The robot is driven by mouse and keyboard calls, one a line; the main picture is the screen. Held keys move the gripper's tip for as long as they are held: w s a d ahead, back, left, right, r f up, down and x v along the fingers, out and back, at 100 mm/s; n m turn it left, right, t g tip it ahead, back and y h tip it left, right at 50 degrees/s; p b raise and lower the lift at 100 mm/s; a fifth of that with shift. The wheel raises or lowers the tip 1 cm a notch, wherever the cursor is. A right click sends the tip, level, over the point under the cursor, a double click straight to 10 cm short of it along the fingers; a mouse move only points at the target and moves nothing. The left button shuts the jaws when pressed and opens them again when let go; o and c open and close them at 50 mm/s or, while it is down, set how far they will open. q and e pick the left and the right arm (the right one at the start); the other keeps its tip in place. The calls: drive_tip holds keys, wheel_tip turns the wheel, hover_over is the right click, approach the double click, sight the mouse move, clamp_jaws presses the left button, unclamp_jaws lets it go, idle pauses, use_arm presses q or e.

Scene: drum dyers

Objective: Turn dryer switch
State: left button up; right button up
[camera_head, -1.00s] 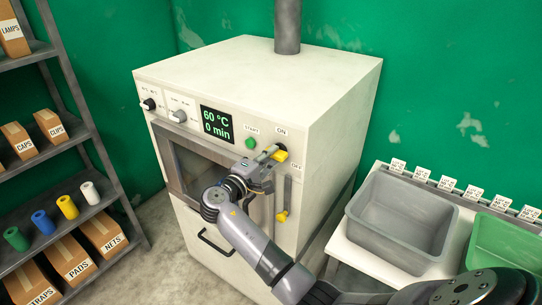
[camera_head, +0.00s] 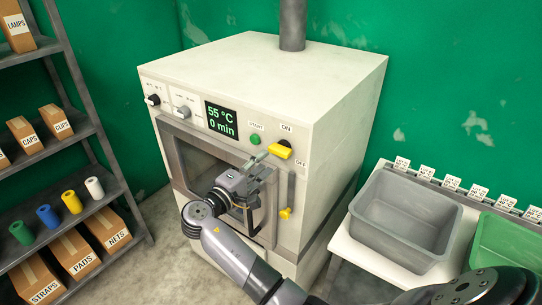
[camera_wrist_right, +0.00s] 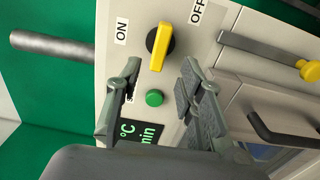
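The dryer (camera_head: 250,75) is a large cream machine against the green wall. Its yellow switch (camera_head: 280,151) on a black base sits at the right of the front panel, between the ON label (camera_head: 286,127) and the OFF label (camera_head: 300,163). The switch also shows in the right wrist view (camera_wrist_right: 161,46), in front of the fingers. My right gripper (camera_head: 261,165) is left of and below the switch, apart from it. The right wrist view shows its fingers (camera_wrist_right: 162,85) open and empty, with the green start button (camera_wrist_right: 154,98) between them in the picture. My left gripper is out of view.
The display (camera_head: 221,119) reads 55 °C, 0 min. A yellow-ended door lever (camera_head: 286,212) stands below the switch. A grey bin (camera_head: 405,215) sits on a white table at right; a shelf (camera_head: 75,145) with boxes stands at left.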

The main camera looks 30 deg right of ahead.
drive_tip(key=v, duration=0.5)
drive_tip(key=shift+s+a, duration=0.1)
drive_tip(key=shift+a, duration=0.1)
wheel_tip(320, 180, down, 23)
drive_tip(key=n+t+y+b, duration=0.1)
drive_tip(key=n+y+b, duration=0.2)
drive_tip(key=n+y, duration=0.2)
drive_tip(key=s+a+f+g+y+b, duration=0.1)
drive_tip(key=s+f+y, duration=0.25)
drive_tip(key=f, duration=0.85)
drive_tip(key=s+a+f+g+y+b, duration=0.15)
drive_tip(key=s+f, duration=0.35)
drive_tip(key=f, duration=0.6)
drive_tip(key=s+a+f+m+g+y+b, duration=0.1)
drive_tip(key=s+f+m+g+y+b, duration=0.2)
drive_tip(key=s+f, duration=1.6)
use_arm(q)
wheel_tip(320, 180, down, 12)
drive_tip(key=b, duration=0.3)
drive_tip(key=shift+b, duration=0.3)
use_arm(e)
drive_tip(key=s+f+m+y, duration=0.1)
drive_tip(key=s+f, duration=0.3)
drive_tip(key=s, duration=0.6)
drive_tip(key=s+d+f+m+g+y, duration=0.1)
drive_tip(key=s+f, duration=0.4)
drive_tip(key=s, duration=0.6)
drive_tip(key=shift+m+y, duration=0.8)
drive_tip(key=shift+m, duration=0.3)
